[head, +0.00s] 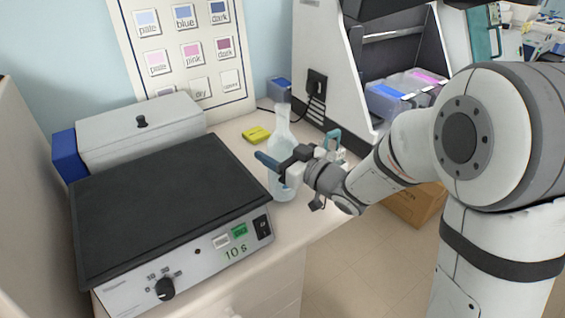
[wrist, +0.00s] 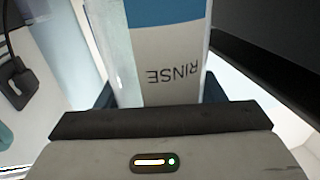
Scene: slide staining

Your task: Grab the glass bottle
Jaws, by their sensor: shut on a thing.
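The glass bottle (head: 282,135) is pale, clear and long-necked, and stands upright on the counter just right of the black-topped heating device. My gripper (head: 272,166) is at the bottle's body and shut on it. In the wrist view the bottle (wrist: 180,50) fills the space between my dark fingers, with a blue band and an upside-down "RINSE" label facing the camera. The dark gripper fingers (wrist: 158,95) show on both sides of it. Part of the bottle's body is hidden behind my gripper in the head view.
The black-topped device (head: 165,200) with a dial and "10 s" marking is close left of the bottle. A grey lidded box (head: 140,135) stands behind it. A yellow item (head: 256,135) lies behind the bottle. A white cabinet with trays (head: 405,90) stands at right.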

